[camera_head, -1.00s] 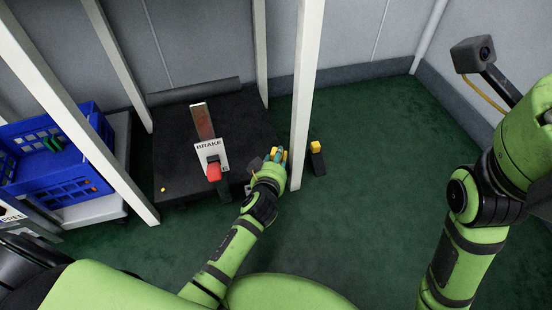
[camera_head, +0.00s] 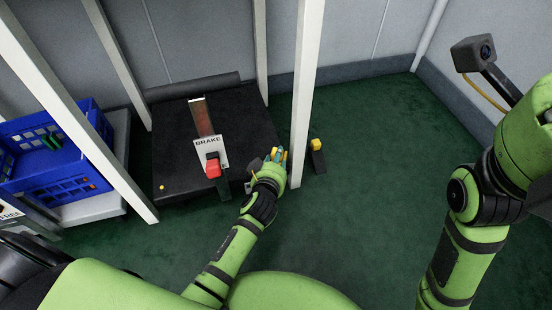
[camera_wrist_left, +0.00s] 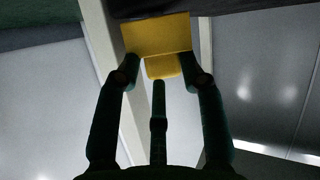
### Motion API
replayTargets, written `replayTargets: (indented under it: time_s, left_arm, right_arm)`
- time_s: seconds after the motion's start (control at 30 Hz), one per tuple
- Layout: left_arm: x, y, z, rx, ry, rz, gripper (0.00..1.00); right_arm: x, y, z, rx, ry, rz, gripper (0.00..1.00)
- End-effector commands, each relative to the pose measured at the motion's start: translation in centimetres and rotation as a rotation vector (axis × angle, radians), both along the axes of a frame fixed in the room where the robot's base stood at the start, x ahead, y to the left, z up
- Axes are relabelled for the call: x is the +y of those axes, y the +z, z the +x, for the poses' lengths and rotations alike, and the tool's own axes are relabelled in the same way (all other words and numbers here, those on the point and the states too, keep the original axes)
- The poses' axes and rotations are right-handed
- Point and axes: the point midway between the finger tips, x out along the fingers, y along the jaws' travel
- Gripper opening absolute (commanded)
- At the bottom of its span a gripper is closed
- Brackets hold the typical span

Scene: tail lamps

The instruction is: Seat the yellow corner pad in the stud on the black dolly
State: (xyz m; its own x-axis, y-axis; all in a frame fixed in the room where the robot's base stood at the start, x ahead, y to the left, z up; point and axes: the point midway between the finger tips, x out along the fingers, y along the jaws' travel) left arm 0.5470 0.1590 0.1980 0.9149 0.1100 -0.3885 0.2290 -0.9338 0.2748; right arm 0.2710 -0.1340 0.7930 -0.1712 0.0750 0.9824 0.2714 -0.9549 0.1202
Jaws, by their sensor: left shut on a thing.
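My left gripper (camera_head: 279,153) is shut on a yellow corner pad (camera_wrist_left: 155,34), seen between its dark fingers (camera_wrist_left: 160,66) in the left wrist view. The pad has a wide face and a smaller yellow part below it. In the head view the gripper is beside the right front part of the black dolly (camera_head: 250,115), close to a white post. I cannot tell whether the pad touches the dolly. A tiny yellow spot (camera_head: 162,187) shows at the dolly's front left corner. The stud cannot be made out. My right gripper is not in view.
A white post (camera_head: 306,80) stands right of the left gripper. A yellow-topped black piece (camera_head: 316,146) is on the green floor beyond it. A BRAKE sign (camera_head: 209,152) with a red pedal (camera_head: 213,168) stands on the dolly. A blue crate (camera_head: 70,180) is at left. Floor at right is clear.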

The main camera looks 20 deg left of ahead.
Motion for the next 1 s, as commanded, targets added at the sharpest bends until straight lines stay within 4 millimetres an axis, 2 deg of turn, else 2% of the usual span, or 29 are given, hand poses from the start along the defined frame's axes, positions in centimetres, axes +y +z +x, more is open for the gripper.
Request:
replayTargets:
  time_s: [0.4,0.67,0.7,0.77,1.0]
  left_arm:
    - [0.11,0.05,0.01,0.000,0.002,0.001,0.06]
    - [0.08,-0.62,0.01,0.000,0.000,0.002,0.06]
    - [0.07,-0.64,0.02,-0.001,-0.001,0.002,0.44]
    - [0.08,-0.52,0.02,-0.001,-0.001,0.002,0.67]
    - [0.10,-0.52,0.02,0.000,0.000,0.002,0.67]
  right_arm:
    - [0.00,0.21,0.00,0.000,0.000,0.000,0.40]
    - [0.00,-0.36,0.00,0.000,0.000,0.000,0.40]
    - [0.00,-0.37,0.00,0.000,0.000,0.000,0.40]
    - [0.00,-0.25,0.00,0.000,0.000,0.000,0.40]
    - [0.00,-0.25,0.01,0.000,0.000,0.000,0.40]
